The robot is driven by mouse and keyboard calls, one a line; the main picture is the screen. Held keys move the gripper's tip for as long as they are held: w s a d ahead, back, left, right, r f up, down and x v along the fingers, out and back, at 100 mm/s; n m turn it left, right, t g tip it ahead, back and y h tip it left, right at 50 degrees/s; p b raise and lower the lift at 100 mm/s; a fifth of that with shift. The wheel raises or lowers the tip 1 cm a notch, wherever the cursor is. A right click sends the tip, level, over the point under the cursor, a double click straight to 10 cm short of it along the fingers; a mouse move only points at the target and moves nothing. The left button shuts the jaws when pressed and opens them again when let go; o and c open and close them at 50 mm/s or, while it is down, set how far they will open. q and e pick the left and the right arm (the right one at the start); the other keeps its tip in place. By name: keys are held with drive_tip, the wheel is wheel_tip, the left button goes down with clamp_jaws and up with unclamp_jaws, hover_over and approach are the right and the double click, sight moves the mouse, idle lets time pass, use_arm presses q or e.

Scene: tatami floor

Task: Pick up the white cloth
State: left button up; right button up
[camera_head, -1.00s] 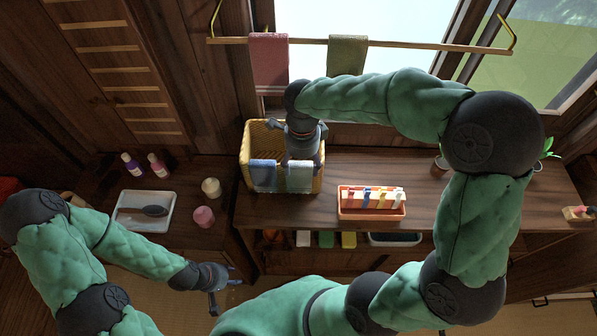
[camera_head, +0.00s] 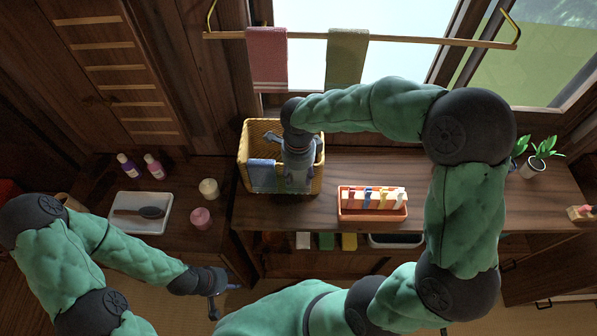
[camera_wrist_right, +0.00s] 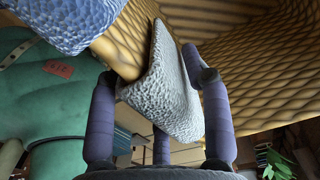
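The white cloth (camera_wrist_right: 172,95) hangs folded over the rim of the wicker basket (camera_head: 247,150). In the head view my right gripper (camera_head: 297,172) is over the basket's front rim and hides most of the cloth. In the right wrist view its purple fingers (camera_wrist_right: 155,85) stand on both sides of the cloth. The left finger is apart from it; the right fingertip is close to it, and I cannot tell if it touches. A blue cloth (camera_head: 262,175) hangs beside it on the same rim. My left gripper (camera_head: 222,294) is open and empty, low in front of the left cabinet.
A red tray of small containers (camera_head: 372,213) stands right of the basket. A white tray with a brush (camera_head: 160,225), bottles (camera_head: 153,166) and candles (camera_head: 201,218) are on the left cabinet. A rail with pink (camera_head: 267,62) and green (camera_head: 346,60) towels hangs behind.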

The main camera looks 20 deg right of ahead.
drive_tip(key=c, duration=0.4)
wheel_tip(320, 180, up, 12)
drive_tip(key=p, duration=0.3)
drive_tip(key=shift+s+a+r, duration=0.1)
drive_tip(key=shift+r, duration=0.15)
drive_tip(key=s+a, duration=0.2)
drive_tip(key=s, duration=0.3)
drive_tip(key=s+a+p, duration=0.1)
drive_tip(key=s+a, duration=0.2)
drive_tip(key=s, duration=0.2)
drive_tip(key=s+a+p, duration=0.1)
drive_tip(key=s+a, duration=0.1)
drive_tip(key=s, duration=0.4)
drive_tip(key=shift+a+f, duration=0.25)
drive_tip(key=shift+a, duration=0.05)
